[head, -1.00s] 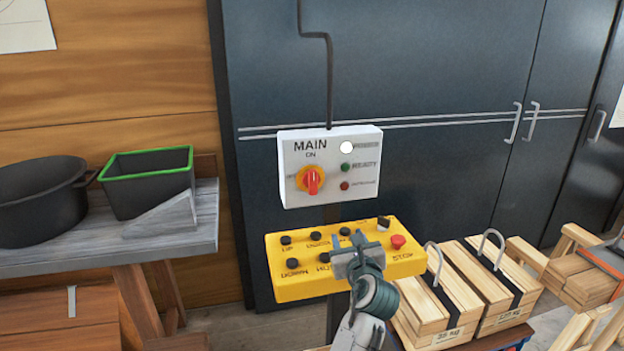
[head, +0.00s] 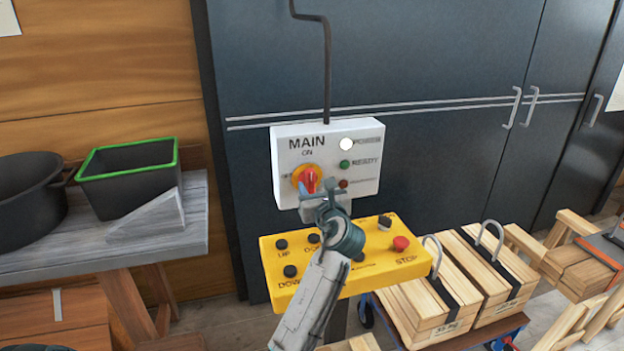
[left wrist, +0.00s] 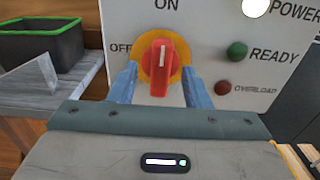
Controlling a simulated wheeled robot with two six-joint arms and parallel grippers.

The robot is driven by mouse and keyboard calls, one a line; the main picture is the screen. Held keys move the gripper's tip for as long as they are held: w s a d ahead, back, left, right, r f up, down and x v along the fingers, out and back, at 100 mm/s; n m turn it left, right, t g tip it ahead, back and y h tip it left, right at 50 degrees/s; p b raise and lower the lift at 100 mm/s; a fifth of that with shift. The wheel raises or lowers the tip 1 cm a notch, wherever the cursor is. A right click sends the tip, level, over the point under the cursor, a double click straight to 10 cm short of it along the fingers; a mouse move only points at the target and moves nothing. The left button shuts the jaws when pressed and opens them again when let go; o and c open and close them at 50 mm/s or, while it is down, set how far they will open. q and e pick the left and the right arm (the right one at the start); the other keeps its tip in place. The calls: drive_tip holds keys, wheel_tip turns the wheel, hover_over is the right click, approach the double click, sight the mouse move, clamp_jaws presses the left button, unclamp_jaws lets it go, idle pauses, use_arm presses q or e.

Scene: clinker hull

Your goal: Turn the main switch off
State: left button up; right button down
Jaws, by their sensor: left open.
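The main switch is a red rotary knob (head: 310,178) on a yellow disc, on the white MAIN panel (head: 360,155). Its white mark points up toward ON, seen in the left wrist view on the red knob (left wrist: 157,72). OFF is printed to the left of the disc. My left gripper (head: 321,189) is just in front of the knob's lower part. In the left wrist view its blue fingers (left wrist: 159,88) are open, one on each side of the knob, with gaps showing. Whether the fingertips touch the disc cannot be told. My right gripper is not in view.
The yellow button box (head: 405,268) with a red STOP button (head: 401,243) is below the panel. The white POWER lamp (left wrist: 256,6) is bright. A grey bench (head: 195,225) with a green-rimmed black bin (head: 130,190) stands left. Wooden crates (head: 430,312) stand lower right.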

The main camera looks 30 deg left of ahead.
use_arm(q)
drive_tip(key=shift+x, duration=1)
drive_tip(key=shift+w, duration=0.1)
clamp_jaws()
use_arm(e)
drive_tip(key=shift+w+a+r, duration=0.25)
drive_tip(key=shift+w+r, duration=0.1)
